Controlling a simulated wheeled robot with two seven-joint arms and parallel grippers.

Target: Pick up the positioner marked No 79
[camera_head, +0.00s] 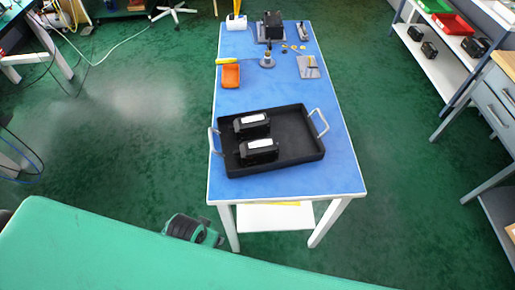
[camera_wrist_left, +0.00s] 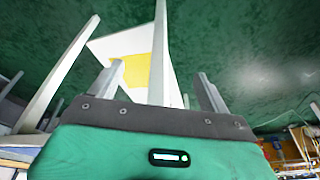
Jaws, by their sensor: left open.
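Two black positioners with white labels, a rear one (camera_head: 252,125) and a front one (camera_head: 259,151), sit in the left half of a black tray (camera_head: 298,150) with metal handles. The label markings are too small to read, so I cannot tell which is No 79. My left gripper (camera_head: 217,238) is low beside the table's near-left leg, below the tabletop and away from the tray. In the left wrist view its two fingers (camera_wrist_left: 158,77) are apart with nothing held between them. My right gripper is not in view.
The tray stands on the near end of a blue-topped table (camera_head: 285,187). An orange bin (camera_head: 230,76), a grey plate (camera_head: 308,67) and small parts lie farther back. The table's lower shelf (camera_head: 275,217) shows underneath. A shelf rack (camera_head: 440,60) stands at right.

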